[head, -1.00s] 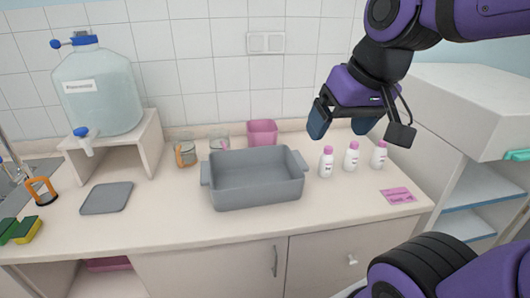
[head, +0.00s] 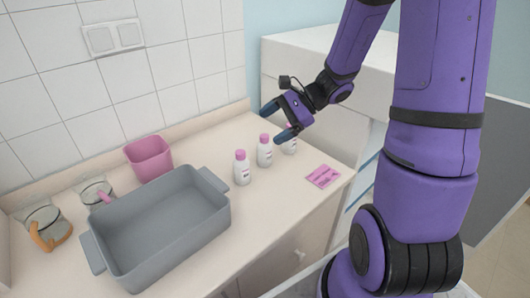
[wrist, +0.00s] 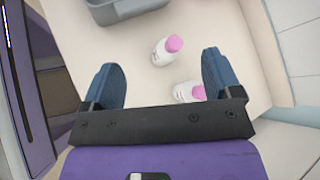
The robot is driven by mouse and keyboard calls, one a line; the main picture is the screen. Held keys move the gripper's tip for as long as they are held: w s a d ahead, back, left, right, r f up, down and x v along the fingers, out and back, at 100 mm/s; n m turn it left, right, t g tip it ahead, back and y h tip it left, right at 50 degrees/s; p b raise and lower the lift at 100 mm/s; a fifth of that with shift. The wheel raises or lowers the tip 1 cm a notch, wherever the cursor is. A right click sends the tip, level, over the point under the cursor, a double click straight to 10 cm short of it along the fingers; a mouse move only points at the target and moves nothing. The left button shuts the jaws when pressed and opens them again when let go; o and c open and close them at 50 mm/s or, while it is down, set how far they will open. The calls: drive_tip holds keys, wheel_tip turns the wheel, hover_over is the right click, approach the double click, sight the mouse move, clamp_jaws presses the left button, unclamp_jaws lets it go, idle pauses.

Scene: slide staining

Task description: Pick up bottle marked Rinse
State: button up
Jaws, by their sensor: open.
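Three white bottles with pink caps stand upright in a row on the counter: a left one (head: 241,170), a middle one (head: 264,152) and a right one (head: 289,146). Their label text is too small to read, so I cannot tell which is marked Rinse. My gripper (head: 277,122) is open and empty, its blue fingers above and beside the middle and right bottles; the right bottle is partly hidden by a finger. In the wrist view, one bottle (wrist: 160,56) shows between my fingers (wrist: 159,62) and another (wrist: 184,90) is partly covered by the gripper body.
A grey basin (head: 165,232) stands left of the bottles, with a pink container (head: 148,158) and glass jars (head: 45,228) behind and left. A pink card (head: 322,176) lies near the front edge. The wall is close behind; a white cabinet (head: 305,72) stands at the right.

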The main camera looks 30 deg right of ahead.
sight(265, 152)
drive_tip(key=w+d+f+m+t, duration=0.1)
drive_tip(key=d+f+m+t, duration=0.1)
drive_tip(key=d+f+m, duration=0.1)
drive_tip(key=w+d+f+m+t+h, duration=0.1)
drive_tip(key=w+d+f+m+t, duration=0.1)
drive_tip(key=d+f+m, duration=0.2)
drive_tip(key=w+d+f+m+t, duration=0.1)
drive_tip(key=d+f+m+t, duration=0.1)
drive_tip(key=f, duration=0.4)
drive_tip(key=shift+w+d+f+m, duration=0.2)
drive_tip(key=shift+d+m, duration=0.15)
drive_tip(key=shift+m, duration=0.2)
drive_tip(key=shift+w+d+f+m, duration=0.1)
drive_tip(key=shift+d+f+m, duration=0.15)
drive_tip(key=shift+m, duration=0.3)
drive_tip(key=x, duration=0.5)
drive_tip(key=shift+d, duration=0.15)
drive_tip(key=shift+s+f+x, duration=0.1)
drive_tip(key=shift+x, duration=1.3)
drive_tip(key=shift+s+f+x, duration=0.1)
drive_tip(key=shift+f+x, duration=0.05)
drive_tip(key=shift+x, duration=1.25)
drive_tip(key=c, duration=1.1)
